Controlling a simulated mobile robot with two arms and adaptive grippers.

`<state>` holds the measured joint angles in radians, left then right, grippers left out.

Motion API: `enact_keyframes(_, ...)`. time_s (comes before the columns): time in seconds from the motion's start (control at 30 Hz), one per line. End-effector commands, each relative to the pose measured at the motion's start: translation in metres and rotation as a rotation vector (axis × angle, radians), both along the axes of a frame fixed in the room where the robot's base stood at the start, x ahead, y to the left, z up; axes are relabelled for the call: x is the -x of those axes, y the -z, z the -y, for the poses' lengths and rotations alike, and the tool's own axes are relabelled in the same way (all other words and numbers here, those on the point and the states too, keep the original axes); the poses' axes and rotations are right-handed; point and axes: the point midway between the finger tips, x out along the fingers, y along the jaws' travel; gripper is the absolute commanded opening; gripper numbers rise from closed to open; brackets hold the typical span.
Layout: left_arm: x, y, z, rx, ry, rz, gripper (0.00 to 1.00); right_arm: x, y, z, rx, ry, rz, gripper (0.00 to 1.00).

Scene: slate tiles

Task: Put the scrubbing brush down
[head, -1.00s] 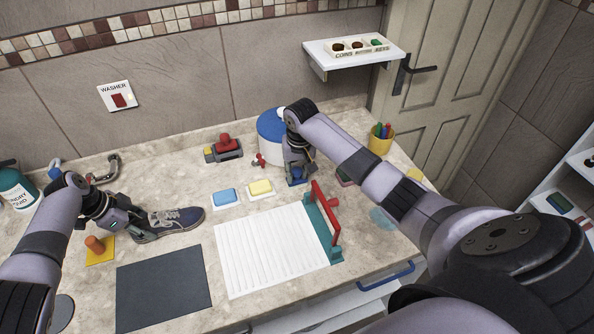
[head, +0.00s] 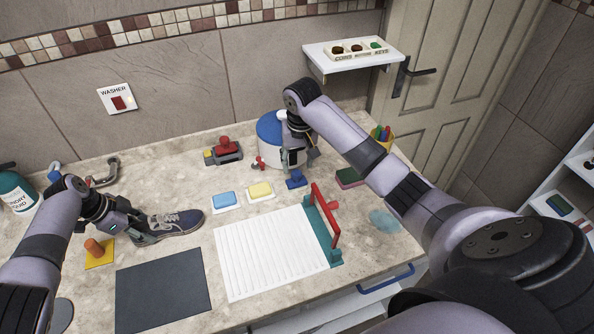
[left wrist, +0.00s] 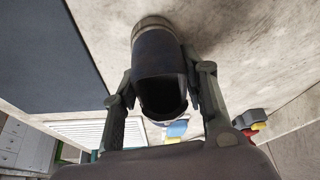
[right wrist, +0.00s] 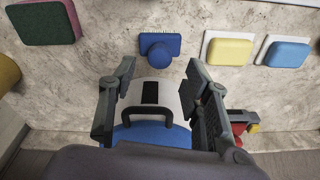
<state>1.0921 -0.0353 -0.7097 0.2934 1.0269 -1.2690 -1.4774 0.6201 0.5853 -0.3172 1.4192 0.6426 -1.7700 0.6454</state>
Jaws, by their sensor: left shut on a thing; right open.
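The blue scrubbing brush (head: 296,180) stands on the counter in front of the white tub with a blue lid (head: 269,128). In the right wrist view the brush (right wrist: 160,48) shows its round knob and bristles, beyond the fingertips. My right gripper (head: 303,150) is open and empty, raised above and behind the brush, clear of it. My left gripper (head: 140,227) is shut on the dark shoe (head: 172,223) at the left. In the left wrist view the shoe (left wrist: 158,60) sits between the fingers.
Blue (head: 224,200) and yellow (head: 260,191) sponges lie left of the brush, a green-and-red block (head: 349,178) to its right. A white ribbed board (head: 268,255) and a dark mat (head: 162,288) lie in front. A red-handled teal tool (head: 324,228) stands at the board's edge.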

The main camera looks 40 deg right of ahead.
Motion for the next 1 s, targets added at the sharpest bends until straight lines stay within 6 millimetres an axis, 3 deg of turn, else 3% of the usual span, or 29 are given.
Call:
enact_keyframes(0.1, 0.001, 0.001, 0.000, -0.001, -0.001, -0.003, 0.00, 0.002, -0.026, 0.000, 0.002, 0.000, 0.004, 0.44)
enact_keyframes(0.33, 0.001, 0.001, 0.000, -0.001, -0.001, -0.003, 0.00, 0.006, -0.054, -0.001, 0.001, 0.001, 0.002, 0.44)
enact_keyframes(0.77, 0.001, 0.001, 0.000, -0.001, -0.001, -0.003, 0.00, 0.007, -0.058, -0.001, 0.001, 0.000, 0.000, 0.44)
enact_keyframes(0.87, 0.001, 0.001, 0.000, -0.001, -0.001, -0.003, 0.00, 0.007, -0.058, -0.002, 0.001, -0.004, -0.001, 0.49)
enact_keyframes(1.0, 0.001, 0.001, 0.000, -0.001, -0.001, -0.003, 0.00, 0.006, -0.053, -0.009, 0.021, -0.087, -0.014, 0.49)
